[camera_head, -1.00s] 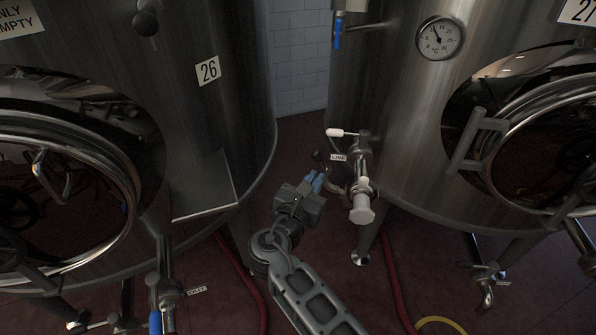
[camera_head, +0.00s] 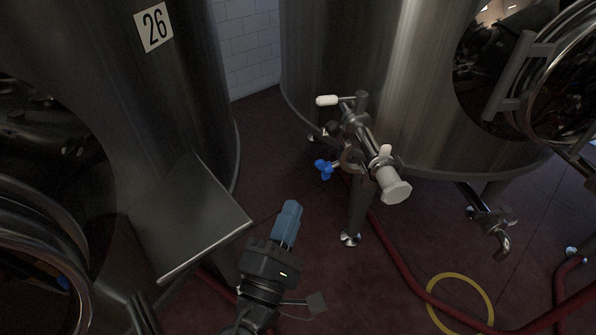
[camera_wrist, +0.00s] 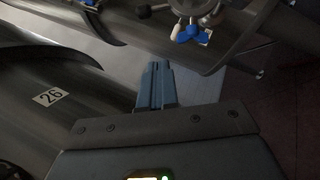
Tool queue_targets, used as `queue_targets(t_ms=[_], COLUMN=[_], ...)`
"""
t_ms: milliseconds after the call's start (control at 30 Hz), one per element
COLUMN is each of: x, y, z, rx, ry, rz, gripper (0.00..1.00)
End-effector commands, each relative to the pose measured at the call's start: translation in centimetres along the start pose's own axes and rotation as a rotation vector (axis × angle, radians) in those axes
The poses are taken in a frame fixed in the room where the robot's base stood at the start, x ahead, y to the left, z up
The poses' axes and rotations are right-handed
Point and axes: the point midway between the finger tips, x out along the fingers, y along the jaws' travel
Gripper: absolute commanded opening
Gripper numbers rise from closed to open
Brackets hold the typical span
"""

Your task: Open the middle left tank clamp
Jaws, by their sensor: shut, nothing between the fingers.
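The tank's outlet fitting (camera_head: 365,145) is a metal valve assembly with a white-tipped handle and a white end cap, on the right-hand tank. A clamp with a blue wing nut (camera_head: 325,169) sits at its left side; the blue wing nut also shows at the top of the wrist view (camera_wrist: 187,34). My gripper (camera_head: 288,222) has blue fingers, shut and empty, below and left of the blue wing nut and apart from it. In the wrist view the fingers (camera_wrist: 157,82) point up, with the wing nut beyond their tips.
Tank 26 (camera_head: 205,90) stands at left with a slanted metal plate (camera_head: 190,215) jutting out close to my gripper. A leg (camera_head: 355,210) stands under the fitting. Red hoses (camera_head: 400,275) and a yellow ring (camera_head: 460,302) lie on the floor.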

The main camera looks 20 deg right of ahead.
Motion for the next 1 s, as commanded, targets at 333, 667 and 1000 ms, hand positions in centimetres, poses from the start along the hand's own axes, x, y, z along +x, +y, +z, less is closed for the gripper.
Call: queue_targets(t_ms=[333, 667, 1000], x=[5.5, 11.0, 12.6], y=[0.1, 0.1, 0.0], z=[0.1, 1.2, 2.8], rx=[-0.001, -0.002, -0.003], ry=[-0.004, -0.001, 0.001], rz=[-0.002, -0.002, -0.001], gripper=[0.00, 0.00, 0.00])
